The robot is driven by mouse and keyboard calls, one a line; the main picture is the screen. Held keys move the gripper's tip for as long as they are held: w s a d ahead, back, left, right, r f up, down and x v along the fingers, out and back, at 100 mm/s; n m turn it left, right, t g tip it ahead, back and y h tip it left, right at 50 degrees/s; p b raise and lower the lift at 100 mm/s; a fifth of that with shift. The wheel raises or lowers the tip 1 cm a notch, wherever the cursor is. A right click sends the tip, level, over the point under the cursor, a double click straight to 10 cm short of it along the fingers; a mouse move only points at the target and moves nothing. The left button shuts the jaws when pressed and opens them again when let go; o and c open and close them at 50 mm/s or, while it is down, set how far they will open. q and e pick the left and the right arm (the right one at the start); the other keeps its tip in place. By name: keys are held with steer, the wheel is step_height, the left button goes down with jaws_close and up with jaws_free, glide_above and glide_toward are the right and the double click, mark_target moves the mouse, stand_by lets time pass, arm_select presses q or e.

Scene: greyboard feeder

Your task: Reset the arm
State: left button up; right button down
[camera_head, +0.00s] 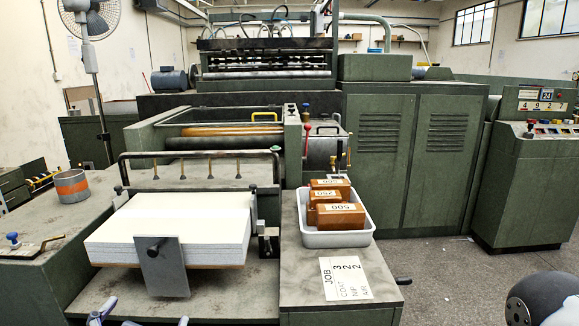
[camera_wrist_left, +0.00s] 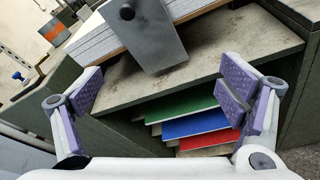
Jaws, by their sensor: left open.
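My left gripper (camera_head: 138,318) shows at the bottom left of the head view, only its tips in frame, in front of the feeder's lower shelf. In the left wrist view my left gripper (camera_wrist_left: 163,92) is open and empty, its purple pads wide apart. Beyond it are a grey plate with a black knob (camera_wrist_left: 155,30) and a shelf edge. A rounded dark and white part of my right arm (camera_head: 545,300) shows at the lower right of the head view. My right gripper is out of frame.
A white board stack (camera_head: 170,222) lies on the feeder behind the upright plate (camera_head: 162,268). A tray (camera_head: 330,240) of brown weights stands right of it, beside a job card (camera_head: 345,279). Green, blue and red sheets (camera_wrist_left: 195,124) lie under the shelf.

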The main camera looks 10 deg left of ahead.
arm_select(q)
steer(key=s+d+f+m+g+h, duration=0.3)
steer(key=s+d+f+m+g, duration=0.15)
steer(key=f+m, duration=0.4)
steer(key=s+d+f+m+g+h, duration=0.35)
steer(key=s+f+m, duration=0.25)
steer(key=f+m, duration=0.25)
steer(key=s+a+f+m+g+y, duration=0.1)
steer(key=s+f+m+g, duration=0.1)
steer(key=s+m, duration=0.3)
steer(key=s+a+f+m+g, duration=0.2)
steer(key=s+m+g, duration=0.2)
steer(key=s, duration=0.5)
steer(key=s+a+f+m+g+y, duration=0.1)
steer(key=s+a+f+m+g, duration=0.1)
steer(key=s+m, duration=0.4)
steer(key=shift+s+f+m+g+y, duration=0.4)
steer(key=shift+s+f+g, duration=0.25)
steer(key=shift+s, duration=0.25)
steer(key=shift+r, duration=0.1)
